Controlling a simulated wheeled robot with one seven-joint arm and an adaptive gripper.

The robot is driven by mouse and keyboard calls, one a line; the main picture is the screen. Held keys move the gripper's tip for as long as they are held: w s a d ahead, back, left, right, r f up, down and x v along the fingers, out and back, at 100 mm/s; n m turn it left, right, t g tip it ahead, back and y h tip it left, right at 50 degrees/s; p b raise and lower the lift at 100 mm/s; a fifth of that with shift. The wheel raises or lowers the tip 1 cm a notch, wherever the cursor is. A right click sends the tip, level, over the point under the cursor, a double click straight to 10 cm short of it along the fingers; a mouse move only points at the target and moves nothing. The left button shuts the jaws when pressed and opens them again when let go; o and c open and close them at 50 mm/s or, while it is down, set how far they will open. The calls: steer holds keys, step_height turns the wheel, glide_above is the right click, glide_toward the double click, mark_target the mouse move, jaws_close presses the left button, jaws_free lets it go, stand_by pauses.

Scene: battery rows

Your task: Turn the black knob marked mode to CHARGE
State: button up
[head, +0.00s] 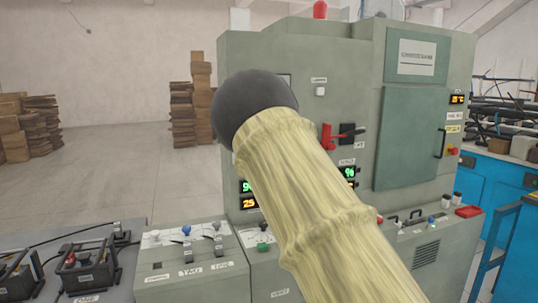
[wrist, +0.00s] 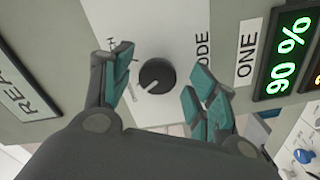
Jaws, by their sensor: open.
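The black knob (wrist: 157,75) sits on a white plate (wrist: 172,35) in the wrist view, beside lettering that reads "ODE", its start cut off. A pale line on the knob points toward the lower left of the picture. Small lettering at the plate's left side is partly covered by a finger, and I cannot read CHARGE. My gripper (wrist: 160,62) is open, with one teal-padded finger on each side of the knob and a visible gap to it. In the head view my arm covers the knob and gripper.
A label "ONE" (wrist: 246,52) and a lit "90 %" display (wrist: 288,55) are right of the knob in the wrist view. The grey-green cabinet (head: 345,70) carries a red-handled switch (head: 328,137). A sloped control panel (head: 190,262) stands at the lower left.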

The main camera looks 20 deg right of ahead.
steer(key=s, duration=1.1)
steer(key=shift+d, duration=0.15)
